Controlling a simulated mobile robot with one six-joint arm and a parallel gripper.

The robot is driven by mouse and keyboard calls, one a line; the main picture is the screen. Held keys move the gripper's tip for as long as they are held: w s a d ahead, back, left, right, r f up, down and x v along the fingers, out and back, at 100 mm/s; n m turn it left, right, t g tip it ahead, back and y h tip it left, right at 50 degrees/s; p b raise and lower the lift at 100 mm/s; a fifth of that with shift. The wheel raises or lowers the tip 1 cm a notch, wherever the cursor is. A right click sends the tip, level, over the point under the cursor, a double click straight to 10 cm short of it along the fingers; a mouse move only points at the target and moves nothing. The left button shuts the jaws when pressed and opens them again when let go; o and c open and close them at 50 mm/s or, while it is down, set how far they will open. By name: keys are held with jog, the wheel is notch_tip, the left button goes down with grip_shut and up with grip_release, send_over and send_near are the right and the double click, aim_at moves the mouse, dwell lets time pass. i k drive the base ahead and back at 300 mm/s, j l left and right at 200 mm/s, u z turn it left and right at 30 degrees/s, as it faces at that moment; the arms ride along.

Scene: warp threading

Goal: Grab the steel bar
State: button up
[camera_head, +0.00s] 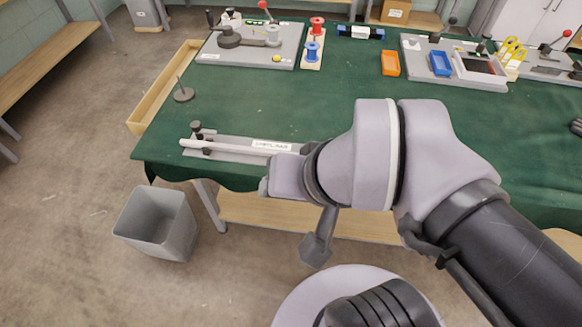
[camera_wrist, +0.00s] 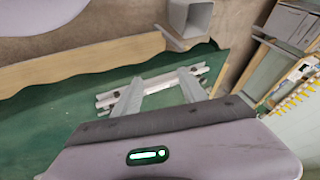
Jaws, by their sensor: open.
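The steel bar (camera_head: 222,147) is a pale, thin rod lying along a grey base plate (camera_head: 222,155) near the front edge of the green table. Its right end runs behind my wrist in the head view. In the wrist view, the bar (camera_wrist: 160,83) shows between and beyond the fingers. My gripper (camera_wrist: 160,76) is open and empty, with its two grey fingers spread apart and pointing toward the bar. I cannot tell the gap between the fingertips and the bar.
A small dark upright fitting (camera_head: 197,130) stands at the plate's left end. A weighted spike (camera_head: 183,94) stands behind it. A grey bin (camera_head: 157,223) is on the floor in front. A fixture board (camera_head: 250,45), spools and trays line the far side. The table's middle is clear.

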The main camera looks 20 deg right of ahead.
aim_at(191, 143)
jog(key=i+j+z, duration=0.2)
jog(key=j+z, duration=0.2)
jog(key=i+j+z, duration=0.2)
jog(key=z, duration=0.2)
jog(key=i+j+z, duration=0.1)
jog(key=j+z, duration=0.3)
jog(key=j, duration=0.15)
jog(key=j+z, duration=0.4)
